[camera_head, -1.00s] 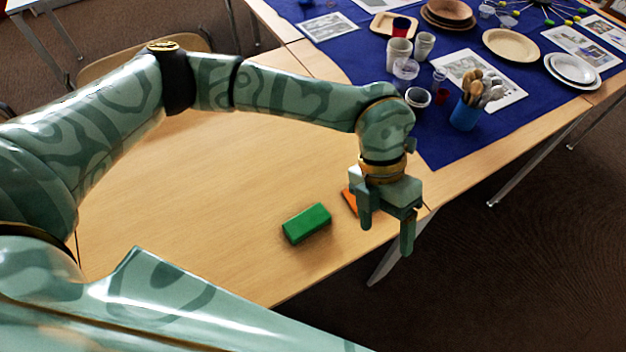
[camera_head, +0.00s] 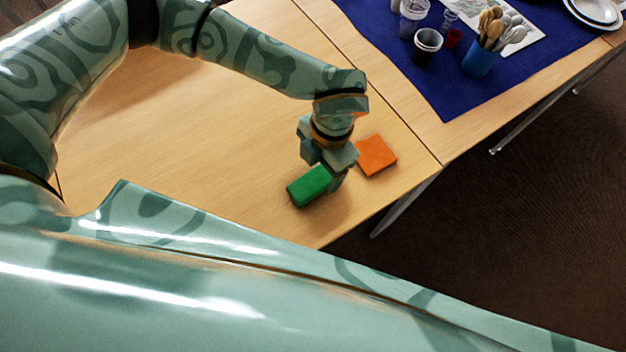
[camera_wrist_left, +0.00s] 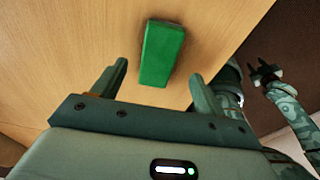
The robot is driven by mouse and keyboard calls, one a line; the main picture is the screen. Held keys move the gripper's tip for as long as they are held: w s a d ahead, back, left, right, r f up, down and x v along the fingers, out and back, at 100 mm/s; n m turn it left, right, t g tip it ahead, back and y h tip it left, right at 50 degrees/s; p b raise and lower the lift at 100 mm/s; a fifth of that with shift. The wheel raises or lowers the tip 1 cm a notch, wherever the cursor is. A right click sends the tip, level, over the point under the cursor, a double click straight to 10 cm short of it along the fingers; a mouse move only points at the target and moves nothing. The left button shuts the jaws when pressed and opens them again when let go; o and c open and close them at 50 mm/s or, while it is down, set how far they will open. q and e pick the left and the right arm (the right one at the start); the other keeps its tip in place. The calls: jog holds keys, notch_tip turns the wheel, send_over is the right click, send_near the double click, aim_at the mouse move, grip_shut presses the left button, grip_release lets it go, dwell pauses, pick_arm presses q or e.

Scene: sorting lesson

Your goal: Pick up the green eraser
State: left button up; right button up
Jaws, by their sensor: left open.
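The green eraser (camera_head: 308,187) is a green block lying on the wooden table near its front edge. My left gripper (camera_head: 328,170) is over the table right at the eraser's far side and hides a little of the view there. In the left wrist view, the eraser (camera_wrist_left: 161,52) shows between the two spread fingers of the left gripper (camera_wrist_left: 158,72), its near end about level with the fingertips. The left gripper is open and holds nothing. My right gripper (camera_wrist_left: 266,74) shows small at the right of the wrist view, away from the eraser; its jaw state is unclear.
A flat orange square (camera_head: 376,156) lies on the table just right of the left gripper. A blue cloth (camera_head: 440,90) at the back bears cups and a blue holder (camera_head: 479,60) with wooden utensils. The table (camera_head: 200,130) left of the eraser is clear.

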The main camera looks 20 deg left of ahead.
aim_at(313, 181)
pick_arm(q)
jog(key=f, duration=0.1)
jog(key=f+b, duration=0.1)
jog(key=f, duration=0.1)
jog(key=s+a+f, duration=0.1)
jog(key=f, duration=0.1)
jog(key=shift+b, duration=0.35)
jog(key=shift+r, duration=0.1)
jog(key=shift+c, duration=1)
jog(key=c, duration=0.9)
